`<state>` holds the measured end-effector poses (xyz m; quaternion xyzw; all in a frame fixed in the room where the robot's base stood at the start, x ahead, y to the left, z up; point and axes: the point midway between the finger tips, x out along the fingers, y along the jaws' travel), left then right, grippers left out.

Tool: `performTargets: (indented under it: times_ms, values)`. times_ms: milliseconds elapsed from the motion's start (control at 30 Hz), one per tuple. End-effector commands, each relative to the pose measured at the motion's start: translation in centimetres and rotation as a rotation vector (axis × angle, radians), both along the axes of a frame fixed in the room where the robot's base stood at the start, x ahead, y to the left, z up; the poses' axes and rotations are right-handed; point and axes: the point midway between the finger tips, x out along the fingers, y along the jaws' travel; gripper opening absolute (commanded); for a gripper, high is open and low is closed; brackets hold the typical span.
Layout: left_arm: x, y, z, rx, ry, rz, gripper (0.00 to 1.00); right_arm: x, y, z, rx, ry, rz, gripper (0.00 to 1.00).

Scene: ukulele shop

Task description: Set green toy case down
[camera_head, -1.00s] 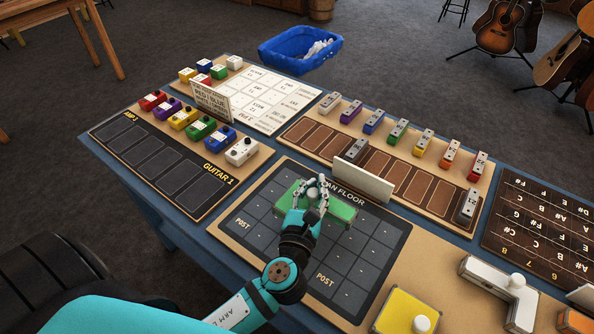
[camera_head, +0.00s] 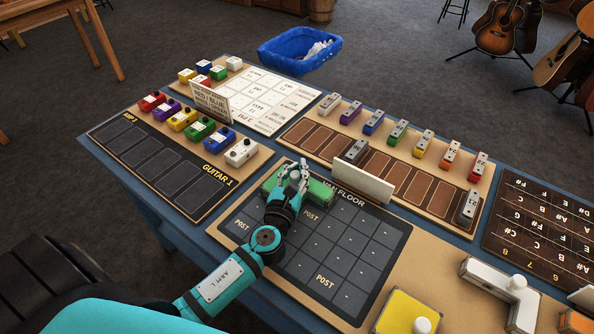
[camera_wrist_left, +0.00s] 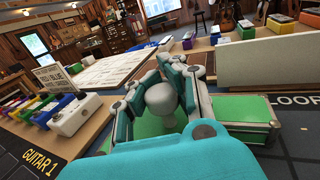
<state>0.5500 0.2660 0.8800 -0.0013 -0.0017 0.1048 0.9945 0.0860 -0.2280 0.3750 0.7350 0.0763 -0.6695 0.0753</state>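The green toy case (camera_head: 320,190) is a long flat block with a pale round knob on top. It is at the far left corner of the dark "VAN FLOOR" board (camera_head: 345,255), with its long side along the far edge. My left gripper (camera_head: 295,174) is over the case with its fingers closed around the knob. In the left wrist view the pale knob (camera_wrist_left: 161,98) sits between the fingers, and the green top (camera_wrist_left: 245,107) shows to the right. I cannot tell whether the case touches the board. My right gripper is not in view.
A white upright card (camera_head: 363,182) stands just beyond the board. A yellow case (camera_head: 400,308) and a white L-shaped case (camera_head: 505,285) lie to the right. The GUITAR 1 tray (camera_head: 165,165) with coloured pedals is to the left. The rest of the board is clear.

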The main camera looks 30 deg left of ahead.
Motion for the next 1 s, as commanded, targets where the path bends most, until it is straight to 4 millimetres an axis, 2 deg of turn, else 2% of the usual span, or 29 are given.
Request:
performTargets:
  times_ms: [167, 200, 433, 767, 867, 1000]
  values:
    - [0.0, 0.0, -0.3, 0.000, 0.000, 0.000, 0.00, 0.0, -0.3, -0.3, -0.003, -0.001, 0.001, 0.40]
    - [0.0, 0.0, -0.3, 0.000, 0.000, 0.000, 0.07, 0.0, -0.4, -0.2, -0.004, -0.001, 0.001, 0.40]
    - [0.0, 0.0, -0.2, 0.000, 0.001, 0.000, 0.37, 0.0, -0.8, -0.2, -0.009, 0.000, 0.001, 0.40]
    - [0.0, 0.0, 0.3, 0.000, 0.000, 0.000, 0.37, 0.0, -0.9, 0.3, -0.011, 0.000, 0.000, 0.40]
    - [-1.2, -0.3, -0.2, 0.000, 0.003, 0.000, 0.37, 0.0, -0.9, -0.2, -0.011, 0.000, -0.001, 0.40]
    - [-4.0, -0.9, -0.3, -0.002, 0.004, -0.002, 0.37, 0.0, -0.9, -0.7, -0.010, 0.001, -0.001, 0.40]
